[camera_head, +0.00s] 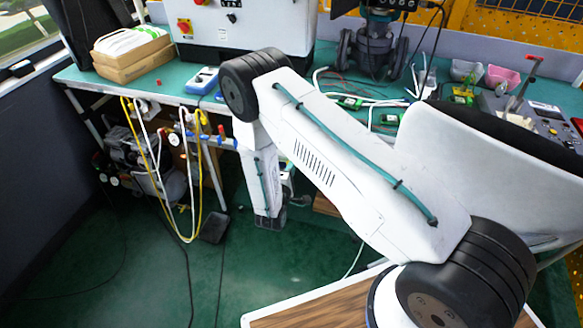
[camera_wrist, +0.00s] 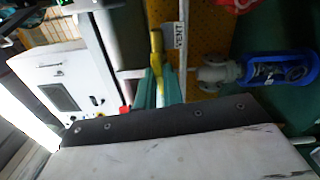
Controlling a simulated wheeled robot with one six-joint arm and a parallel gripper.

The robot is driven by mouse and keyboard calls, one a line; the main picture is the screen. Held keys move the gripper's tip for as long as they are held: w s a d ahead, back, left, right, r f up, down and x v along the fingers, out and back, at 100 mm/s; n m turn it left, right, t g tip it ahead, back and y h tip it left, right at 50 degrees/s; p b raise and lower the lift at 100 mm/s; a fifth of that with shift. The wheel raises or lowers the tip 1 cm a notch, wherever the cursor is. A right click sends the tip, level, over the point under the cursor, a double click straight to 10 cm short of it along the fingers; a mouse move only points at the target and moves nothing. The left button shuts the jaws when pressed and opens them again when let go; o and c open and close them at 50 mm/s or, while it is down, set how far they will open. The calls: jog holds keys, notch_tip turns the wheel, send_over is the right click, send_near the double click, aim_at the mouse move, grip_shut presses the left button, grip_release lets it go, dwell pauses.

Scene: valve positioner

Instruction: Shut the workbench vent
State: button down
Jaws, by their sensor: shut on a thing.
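In the wrist view, a yellow lever (camera_wrist: 157,44) stands beside a white plate lettered VENT (camera_wrist: 180,38). My gripper (camera_wrist: 158,70) has its teal fingers close together at the lower part of this lever, and they are shut on it. The fingers and a dark plate across the picture hide the contact and the lever's lower end. In the head view my arm crosses in front of the workbench (camera_head: 88,76), and I cannot make out the fingertips or the lever there.
A grey flanged fitting (camera_wrist: 218,74) and a blue body (camera_wrist: 280,70) lie right of the lever. In the head view, yellow and white hoses hang under the bench's left end, with a pump (camera_head: 130,150) behind. Green floor (camera_head: 110,255) is mostly open at the lower left.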

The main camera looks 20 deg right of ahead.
jog(key=c, duration=1.5)
grip_release()
jog(key=shift+s, duration=0.1)
jog(key=v, duration=0.7)
jog(key=shift+s+a, duration=0.25)
